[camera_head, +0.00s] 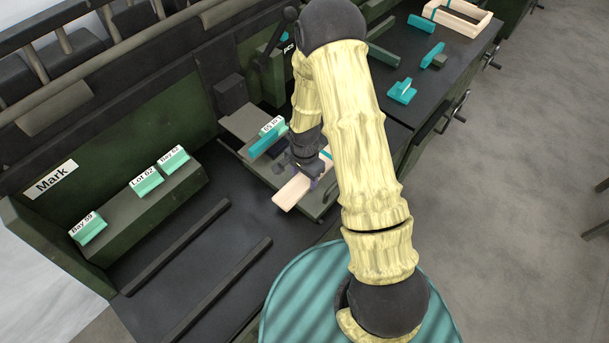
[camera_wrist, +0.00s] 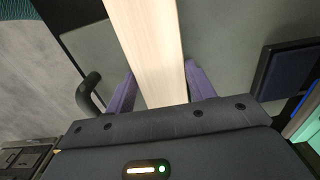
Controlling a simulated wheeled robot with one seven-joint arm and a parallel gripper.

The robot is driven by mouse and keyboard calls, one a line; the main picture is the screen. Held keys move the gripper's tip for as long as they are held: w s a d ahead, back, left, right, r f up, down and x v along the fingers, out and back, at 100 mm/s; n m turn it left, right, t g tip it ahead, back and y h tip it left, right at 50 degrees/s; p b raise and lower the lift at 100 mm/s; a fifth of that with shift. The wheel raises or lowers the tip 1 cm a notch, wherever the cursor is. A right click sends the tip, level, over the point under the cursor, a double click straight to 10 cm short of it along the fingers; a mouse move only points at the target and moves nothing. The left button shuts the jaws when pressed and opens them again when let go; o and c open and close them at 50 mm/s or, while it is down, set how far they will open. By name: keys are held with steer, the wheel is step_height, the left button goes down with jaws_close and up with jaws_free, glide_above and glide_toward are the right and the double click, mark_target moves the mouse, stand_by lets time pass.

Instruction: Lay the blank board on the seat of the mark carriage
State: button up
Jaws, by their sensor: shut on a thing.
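The blank board (camera_head: 291,193) is a pale wooden strip held flat between the fingers of my gripper (camera_head: 309,178). In the wrist view the board (camera_wrist: 148,45) runs from the top edge down between two purple fingers (camera_wrist: 160,88), which are shut on its sides. Below it lies a grey plate with a black handle, which looks like the mark carriage (camera_head: 318,207); its plate also shows in the wrist view (camera_wrist: 222,50). I cannot tell whether the board touches the plate. My gripper and arm hide part of the board and carriage.
A teal labelled stamp (camera_head: 268,138) stands close behind the gripper. Two dark rails (camera_head: 180,247) lie on the clear bench at left. Teal parts (camera_head: 402,91) and a wooden frame (camera_head: 458,15) are at upper right.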

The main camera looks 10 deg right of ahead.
steer(key=o, duration=1.1)
steer(key=shift+r, duration=0.1)
steer(key=shift+w+r+p, duration=0.15)
steer(key=shift+r+p, duration=2)
steer(key=shift+r, duration=0.5)
steer(key=shift+d+r+p, duration=0.15)
steer(key=shift+r+p, duration=0.2)
steer(key=shift+r, duration=0.2)
steer(key=shift+a+r+p, duration=0.2)
steer(key=shift+r+p, duration=0.35)
steer(key=shift+r, duration=0.15)
steer(key=shift+s+d, duration=0.1)
steer(key=shift+s, duration=0.1)
